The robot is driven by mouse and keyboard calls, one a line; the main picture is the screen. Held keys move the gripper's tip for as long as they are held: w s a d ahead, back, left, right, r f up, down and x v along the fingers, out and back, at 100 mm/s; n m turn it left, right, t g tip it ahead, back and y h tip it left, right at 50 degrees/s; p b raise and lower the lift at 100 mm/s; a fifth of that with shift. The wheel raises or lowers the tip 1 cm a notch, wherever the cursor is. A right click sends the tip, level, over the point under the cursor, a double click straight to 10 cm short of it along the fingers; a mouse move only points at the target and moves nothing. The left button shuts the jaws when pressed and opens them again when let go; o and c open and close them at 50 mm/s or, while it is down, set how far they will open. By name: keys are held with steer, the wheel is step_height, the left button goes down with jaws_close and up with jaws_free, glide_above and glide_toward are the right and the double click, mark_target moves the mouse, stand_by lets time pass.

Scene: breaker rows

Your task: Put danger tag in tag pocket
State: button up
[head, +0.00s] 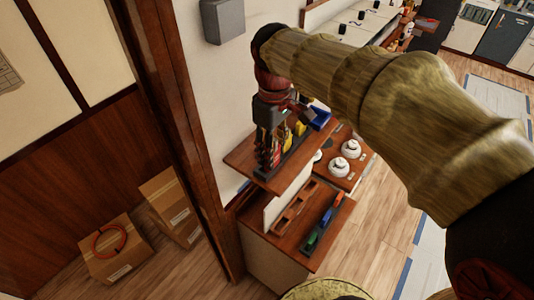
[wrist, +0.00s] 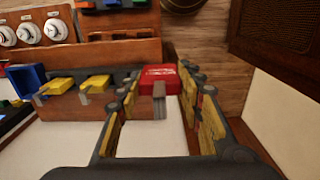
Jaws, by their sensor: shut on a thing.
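My gripper (wrist: 160,82) is over the upper wooden shelf (head: 240,157), and it also shows in the head view (head: 268,152). Its fingers are shut on a red piece (wrist: 158,74) with a greyish-brown strip below it, seen between the fingertips in the wrist view. This is likely the danger tag, but no lettering is readable. The red piece is at the right end of a row with yellow pieces (wrist: 94,83); I cannot tell whether it touches the rack. I cannot make out the tag pocket for certain in either view.
A blue holder (wrist: 27,80) stands left of the yellow pieces. White round knobs (head: 345,155) are on a wooden panel behind. A lower bench holds a tray of coloured pieces (head: 322,222). A wooden post (head: 180,130) and cardboard boxes (head: 112,262) are at left.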

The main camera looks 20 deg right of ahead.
steer(key=shift+w+d+f+p, duration=0.2)
steer(key=shift+w+f, duration=0.9)
steer(key=shift+f, duration=0.5)
steer(key=shift+w+d+f+p, duration=0.15)
steer(key=shift+w+f+p, duration=0.1)
steer(key=shift+w+f, duration=1.15)
steer(key=shift+w+d+f+p, duration=0.2)
steer(key=shift+w+f, duration=0.6)
steer(key=shift+f, duration=1.05)
steer(key=shift+f, duration=0.2)
steer(key=o, duration=1.2)
steer(key=shift+o, duration=0.2)
step_height(320, 180, up, 11)
steer(key=s+m+t, duration=0.5)
steer(key=s+m, duration=0.1)
steer(key=s, duration=1.4)
steer(key=shift+s+f+m+t+b, duration=0.2)
steer(key=shift+m+t+b, duration=0.1)
steer(key=shift+m+b, duration=0.1)
